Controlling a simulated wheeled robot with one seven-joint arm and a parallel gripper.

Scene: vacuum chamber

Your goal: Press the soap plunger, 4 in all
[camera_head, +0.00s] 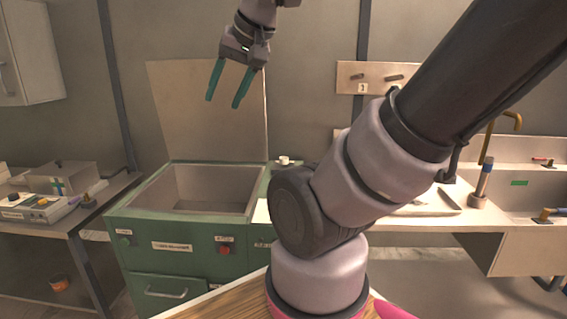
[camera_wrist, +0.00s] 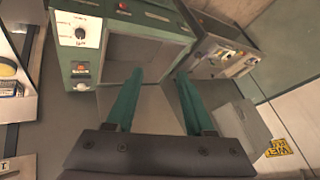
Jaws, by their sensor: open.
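My gripper (camera_head: 223,102) is open and empty, with its two teal fingers apart and pointing down. It is raised in front of the upright lid of the green chamber, well away from the sink. In the wrist view my gripper (camera_wrist: 158,72) has nothing between its fingers. I cannot make out a soap plunger for certain in either view. A slim upright object with a grey-blue top (camera_head: 483,178) stands left of the sink, but I cannot tell whether it is the soap dispenser. My arm hides part of the counter there.
The green chamber (camera_head: 127,227) stands open, with its lid (camera_head: 200,110) up. A steel sink (camera_head: 545,203) with a brass faucet (camera_head: 489,135) is at the right. A side table (camera_head: 70,218) at the left holds equipment. A pegged board (camera_head: 350,78) hangs on the wall.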

